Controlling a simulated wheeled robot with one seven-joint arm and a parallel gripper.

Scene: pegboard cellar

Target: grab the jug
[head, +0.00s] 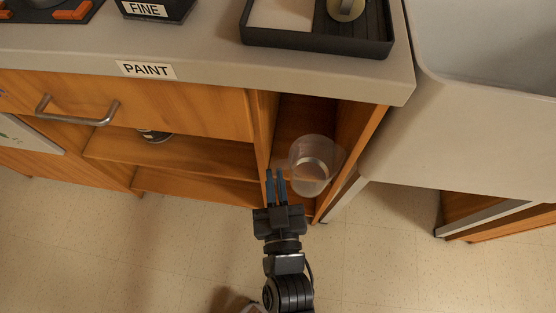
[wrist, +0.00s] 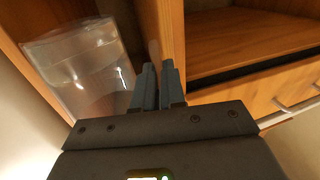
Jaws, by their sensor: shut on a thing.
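The jug (head: 316,168) is clear and see-through, with a pale band visible through it. It is at the front of the narrow open compartment on the right of the cabinet. In the wrist view the jug (wrist: 85,68) is at the left, beside my fingers. My gripper (head: 276,176) is at the jug's left side, its two fingers close together. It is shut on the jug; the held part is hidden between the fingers. In the wrist view my gripper (wrist: 159,84) covers that spot.
A wooden divider (head: 263,138) stands close beyond my fingers. Open shelves (head: 185,160) lie to the left, under a drawer with a metal handle (head: 80,119). A black tray (head: 320,42) is on the worktop above. A pale sink unit (head: 470,140) stands at the right.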

